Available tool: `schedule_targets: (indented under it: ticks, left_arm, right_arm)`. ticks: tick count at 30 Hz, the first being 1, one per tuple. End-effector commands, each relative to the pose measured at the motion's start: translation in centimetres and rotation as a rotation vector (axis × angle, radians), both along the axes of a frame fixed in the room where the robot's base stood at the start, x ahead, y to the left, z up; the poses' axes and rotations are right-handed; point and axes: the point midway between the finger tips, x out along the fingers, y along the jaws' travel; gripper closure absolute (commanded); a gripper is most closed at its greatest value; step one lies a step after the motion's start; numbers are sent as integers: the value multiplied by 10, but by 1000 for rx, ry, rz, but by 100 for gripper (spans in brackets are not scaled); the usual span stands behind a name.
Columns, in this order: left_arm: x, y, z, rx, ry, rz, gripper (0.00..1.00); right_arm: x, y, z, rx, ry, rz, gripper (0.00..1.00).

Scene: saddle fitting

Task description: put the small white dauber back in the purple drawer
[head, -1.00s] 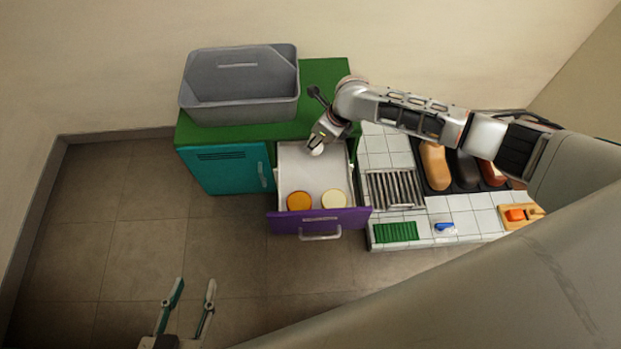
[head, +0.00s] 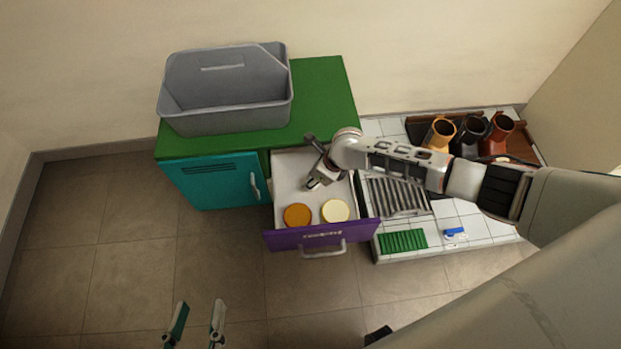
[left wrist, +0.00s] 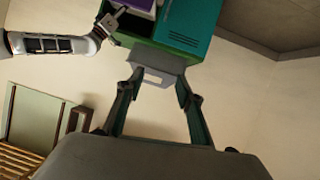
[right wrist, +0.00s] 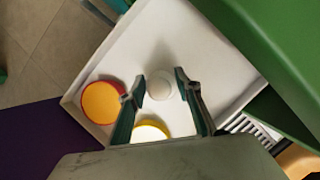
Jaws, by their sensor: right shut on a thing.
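The purple drawer (head: 290,238) is pulled out of the green-topped cabinet, and its pale inside shows. My right gripper (head: 313,184) is over the middle of the drawer, reaching in from the right. In the right wrist view it is shut on the small white dauber (right wrist: 160,86), whose round white end shows between the fingertips (right wrist: 162,90). I cannot tell whether the dauber touches the drawer floor. My left gripper (head: 197,322) is open and empty, low in front of the cabinet; its spread fingers also show in the left wrist view (left wrist: 158,85).
An orange round tin (head: 297,215) and a cream round tin (head: 335,211) lie at the drawer's front. A grey bin (head: 225,95) stands on the cabinet (head: 325,95), above a teal door (head: 210,182). To the right, a tiled counter holds a grate (head: 398,196), green ribbed pad (head: 402,241) and boot-like items.

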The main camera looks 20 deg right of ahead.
Motion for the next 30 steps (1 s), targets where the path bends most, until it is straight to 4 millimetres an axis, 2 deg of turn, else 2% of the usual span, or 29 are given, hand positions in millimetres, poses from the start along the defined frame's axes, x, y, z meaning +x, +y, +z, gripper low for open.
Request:
schedule_targets:
  ticks: [1,7,15,16,17,26,30]
  left_arm:
    - [-1,-5,-2,-28,7,6,63]
    - [4,-11,5,-62,-6,21,63]
    - [-1,-12,-3,-74,15,25,63]
    - [-1,-12,-2,-77,13,25,63]
    - [-1,-13,-2,-79,13,24,63]
    - [-3,-13,-2,-78,14,20,63]
    - [0,-13,3,-64,3,16,63]
  right_arm:
    - [-5,1,-12,1,10,0,94]
    - [0,0,-9,0,0,1,94]
    - [-2,0,-15,0,3,1,94]
    - [-2,0,-14,-1,2,0,59]
    - [-1,0,-13,-2,1,1,51]
    - [-1,0,-12,-1,1,1,50]
    - [1,0,-5,-1,-3,0,50]
